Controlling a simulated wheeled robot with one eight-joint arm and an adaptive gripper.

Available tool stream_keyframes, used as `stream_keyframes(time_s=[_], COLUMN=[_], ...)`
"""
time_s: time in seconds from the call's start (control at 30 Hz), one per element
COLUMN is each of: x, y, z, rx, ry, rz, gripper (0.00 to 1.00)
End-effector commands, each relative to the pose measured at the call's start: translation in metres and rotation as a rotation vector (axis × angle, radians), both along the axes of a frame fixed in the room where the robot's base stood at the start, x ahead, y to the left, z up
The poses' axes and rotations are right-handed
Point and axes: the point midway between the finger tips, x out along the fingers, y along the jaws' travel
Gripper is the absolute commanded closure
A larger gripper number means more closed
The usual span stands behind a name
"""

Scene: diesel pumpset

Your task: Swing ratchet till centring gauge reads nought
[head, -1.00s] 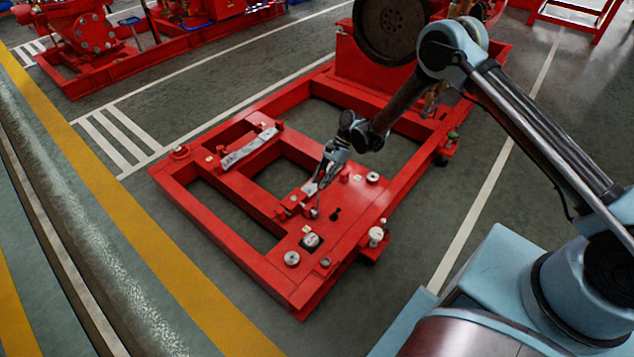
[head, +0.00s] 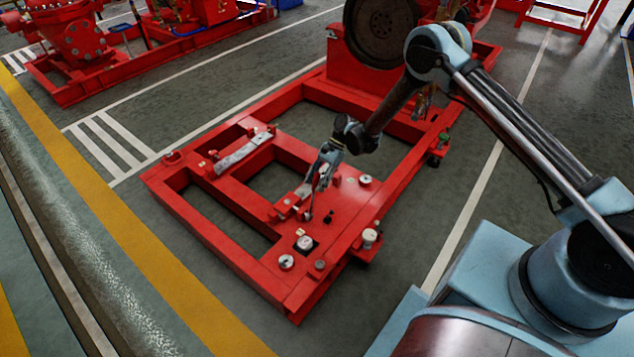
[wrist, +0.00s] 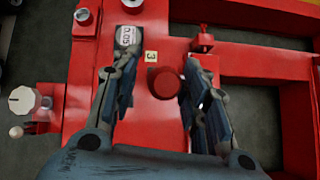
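My gripper (wrist: 160,100) is open, seen from above in the wrist view. Its fingers stand on either side of a round red knob (wrist: 166,87), with a gap on both sides. Whether this knob is the end of the ratchet handle I cannot tell. A pale gauge with small digits (wrist: 128,36) lies just beyond the left fingertip, partly covered; its reading is too small to make out. In the head view my gripper (head: 314,188) points down over the near part of the red frame (head: 210,203).
A small plate marked 3 (wrist: 151,57) lies by the red knob. A white dial knob (wrist: 22,99) is at the left. A silver bar (head: 243,152) lies on the frame. A large dark disc (head: 381,30) stands at its far end. Grey floor surrounds the frame.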

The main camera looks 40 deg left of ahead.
Motion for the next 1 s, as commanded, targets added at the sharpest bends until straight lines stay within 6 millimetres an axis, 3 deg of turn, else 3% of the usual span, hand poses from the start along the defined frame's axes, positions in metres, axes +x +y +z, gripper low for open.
stream_keyframes(time_s=[0.37, 0.8, 1.0], x=[0.01, 0.064, 0.078], y=[0.0, -0.004, -0.005], z=[0.011, 0.069, 0.084], rx=[0.0, -0.001, 0.0], ry=[0.001, 0.001, 0.001], rz=[-0.001, -0.001, 0.0], gripper=[0.59, 0.59, 0.59])
